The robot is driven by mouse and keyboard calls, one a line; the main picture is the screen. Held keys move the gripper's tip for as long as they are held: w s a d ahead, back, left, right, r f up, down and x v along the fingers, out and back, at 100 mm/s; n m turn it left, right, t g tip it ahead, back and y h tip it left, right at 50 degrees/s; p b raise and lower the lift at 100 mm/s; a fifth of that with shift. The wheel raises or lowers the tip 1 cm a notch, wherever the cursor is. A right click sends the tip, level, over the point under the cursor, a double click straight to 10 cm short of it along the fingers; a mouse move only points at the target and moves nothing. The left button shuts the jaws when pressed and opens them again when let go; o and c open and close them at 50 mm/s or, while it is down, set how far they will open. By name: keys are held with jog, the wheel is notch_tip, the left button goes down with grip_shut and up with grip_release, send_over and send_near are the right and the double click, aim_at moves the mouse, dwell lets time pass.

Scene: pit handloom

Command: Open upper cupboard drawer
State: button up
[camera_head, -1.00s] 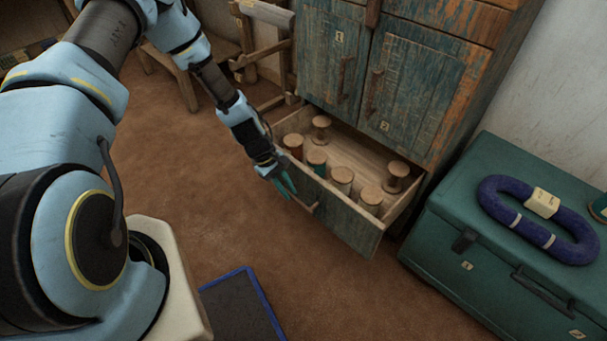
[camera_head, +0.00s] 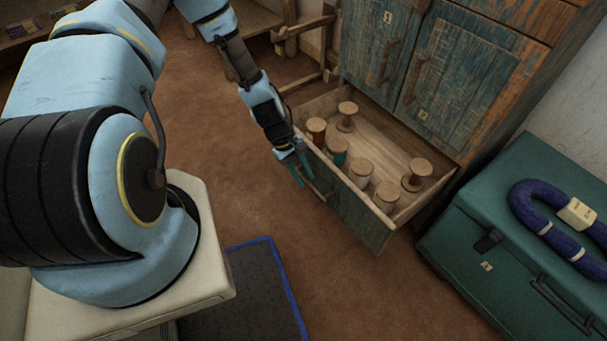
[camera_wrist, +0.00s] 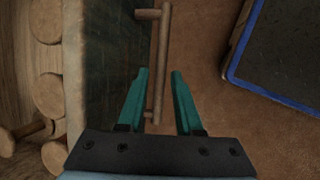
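A drawer (camera_head: 351,212) low in the weathered blue-brown cupboard (camera_head: 455,75) stands pulled out, below two doors. It holds several wooden spools (camera_head: 361,171), some with coloured thread. A panel (camera_head: 497,16) above the doors is only partly in view, cut off by the top edge. My gripper (camera_head: 305,179) is beside the front of the open drawer, at its handle. In the wrist view, the drawer's bar handle (camera_wrist: 164,45) lies between the two teal fingers of my gripper (camera_wrist: 159,73). The fingers stand apart; whether either touches the bar I cannot tell.
A green trunk (camera_head: 470,265) with a blue coil (camera_head: 550,222) on top stands right of the drawer. A dark blue-edged mat (camera_head: 240,295) lies on the floor in front. A wooden frame (camera_head: 305,35) stands left of the cupboard. Brown floor left of the drawer is clear.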

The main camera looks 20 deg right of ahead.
jog(key=shift+o, duration=0.8)
jog(key=v, duration=1)
jog(key=shift+r+p, duration=0.35)
jog(key=shift+p, duration=0.1)
jog(key=shift+w+a, duration=0.15)
jog(key=w+a+r+m+t+y, duration=0.1)
jog(key=w+a+r+t, duration=0.1)
jog(key=a+r, duration=0.55)
jog(key=w+a+r+m+t+y, duration=0.1)
jog(key=w+a+r, duration=0.2)
jog(key=a+r, duration=0.45)
jog(key=s+a+r+m+t+y, duration=0.1)
jog(key=s+a+r, duration=0.1)
jog(key=a+r, duration=0.35)
jog(key=s+a+r+m+t, duration=0.1)
jog(key=s+a+r, duration=0.2)
jog(key=r, duration=0.5)
notch_tip(320, 180, up, 18)
jog(key=p, duration=1.7)
jog(key=shift+p, duration=0.3)
